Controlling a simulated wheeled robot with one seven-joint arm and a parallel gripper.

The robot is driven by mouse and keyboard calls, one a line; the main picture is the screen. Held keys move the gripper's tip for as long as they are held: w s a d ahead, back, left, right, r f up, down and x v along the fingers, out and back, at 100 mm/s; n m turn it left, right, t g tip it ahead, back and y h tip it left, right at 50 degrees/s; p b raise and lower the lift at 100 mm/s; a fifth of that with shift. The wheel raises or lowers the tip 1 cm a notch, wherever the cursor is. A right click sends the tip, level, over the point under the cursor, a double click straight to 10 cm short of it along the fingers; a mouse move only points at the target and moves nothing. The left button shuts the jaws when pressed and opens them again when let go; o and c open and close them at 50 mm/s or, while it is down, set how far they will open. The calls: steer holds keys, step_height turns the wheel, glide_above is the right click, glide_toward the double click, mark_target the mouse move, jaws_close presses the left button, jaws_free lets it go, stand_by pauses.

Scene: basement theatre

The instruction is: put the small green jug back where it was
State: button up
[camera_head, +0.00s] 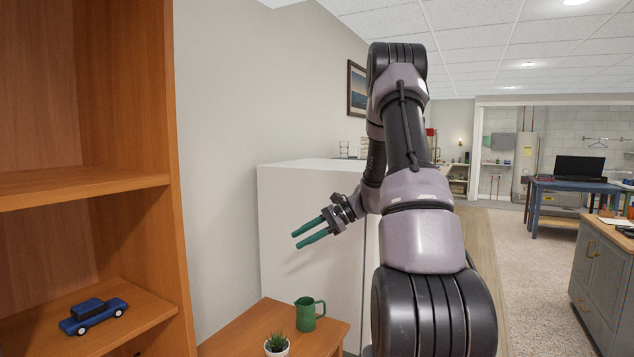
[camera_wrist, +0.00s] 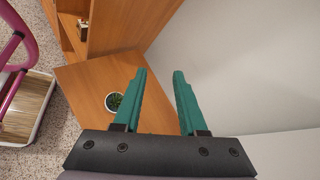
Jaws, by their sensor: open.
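The small green jug (camera_head: 308,315) stands upright on the wooden table (camera_head: 245,334), near its right side, in the head view. My gripper (camera_head: 296,238) is open and empty, with its teal fingers pointing left above the table, higher than the jug and apart from it. In the wrist view my gripper (camera_wrist: 160,73) has its two fingers spread, with the tabletop (camera_wrist: 85,75) below.
A potted plant (camera_head: 277,345) stands on the table near the jug, and shows in the wrist view (camera_wrist: 114,102). A wooden shelf unit (camera_head: 95,184) with a blue toy car (camera_head: 93,315) is at left. A white cabinet (camera_head: 300,215) stands behind the table.

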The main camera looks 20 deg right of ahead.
steer(key=s+a+r+n+g+h, duration=0.1)
steer(key=s+a+r+n+h, duration=0.5)
steer(key=s+r, duration=0.65)
steer(key=s+r+n+t+h, duration=0.2)
steer(key=s+r, duration=0.2)
steer(key=s, duration=0.3)
steer(key=s+a+r+n+t+h, duration=0.1)
steer(key=s+r+n+t+h, duration=0.1)
steer(key=s, duration=0.4)
steer(key=shift+s+r+n+t, duration=0.4)
steer(key=shift+r+n, duration=0.1)
steer(key=shift+r, duration=0.4)
